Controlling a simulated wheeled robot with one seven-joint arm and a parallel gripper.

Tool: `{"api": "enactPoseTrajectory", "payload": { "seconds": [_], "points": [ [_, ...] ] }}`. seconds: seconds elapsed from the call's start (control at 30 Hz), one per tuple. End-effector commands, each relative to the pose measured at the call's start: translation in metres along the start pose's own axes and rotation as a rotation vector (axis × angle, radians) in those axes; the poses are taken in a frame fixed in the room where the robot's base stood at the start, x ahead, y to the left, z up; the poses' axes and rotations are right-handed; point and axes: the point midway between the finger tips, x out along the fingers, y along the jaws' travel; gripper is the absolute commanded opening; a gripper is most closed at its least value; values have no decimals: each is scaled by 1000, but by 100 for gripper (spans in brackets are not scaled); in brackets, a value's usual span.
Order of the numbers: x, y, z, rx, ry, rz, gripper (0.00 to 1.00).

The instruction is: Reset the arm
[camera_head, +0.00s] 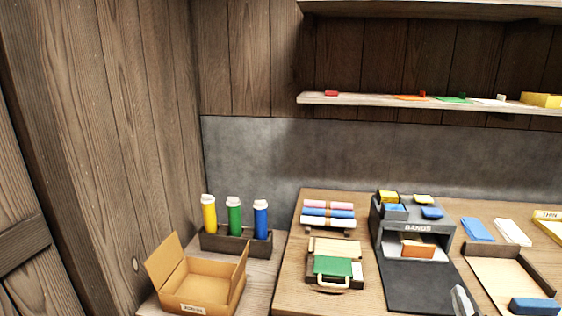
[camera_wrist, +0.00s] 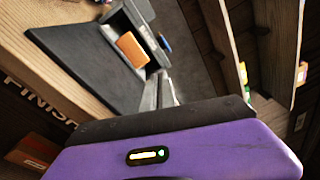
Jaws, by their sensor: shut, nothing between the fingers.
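My gripper (camera_wrist: 162,78) is shut and empty in the wrist view, its two pale fingers close together. It is in front of the dark "BANDS" dispenser, apparently clear of it, though the exact gap cannot be told. The dispenser's flat dark front plate (camera_wrist: 82,62) and an orange block (camera_wrist: 131,50) show beyond the fingers. In the head view, a pale fingertip-like piece (camera_head: 463,300) shows at the bottom edge, beside the dispenser's front plate (camera_head: 425,285). The rest of the arm is out of that view.
An open cardboard box (camera_head: 205,285) stands at lower left, before a rack (camera_head: 235,243) of yellow, green and blue bottles. Coloured rolls (camera_head: 328,214) and a green-topped wooden holder (camera_head: 333,266) lie mid-table. A tray (camera_head: 500,275) is at right. A shelf (camera_head: 400,101) crosses above.

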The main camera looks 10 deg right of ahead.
Motion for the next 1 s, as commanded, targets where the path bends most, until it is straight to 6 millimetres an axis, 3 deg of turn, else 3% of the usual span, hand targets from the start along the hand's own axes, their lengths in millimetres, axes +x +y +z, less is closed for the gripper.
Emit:
{"api": "enactPoseTrajectory", "payload": {
  "seconds": [0.2,0.5,0.8,1.0],
  "points": [
    [-85,10,11,-607,-30,-6,0],
    [-210,15,46,-1279,-137,-42,0],
    [-330,4,85,-1725,-288,-98,0],
    [-402,-9,107,-1883,-405,-108,0]
  ]
}}
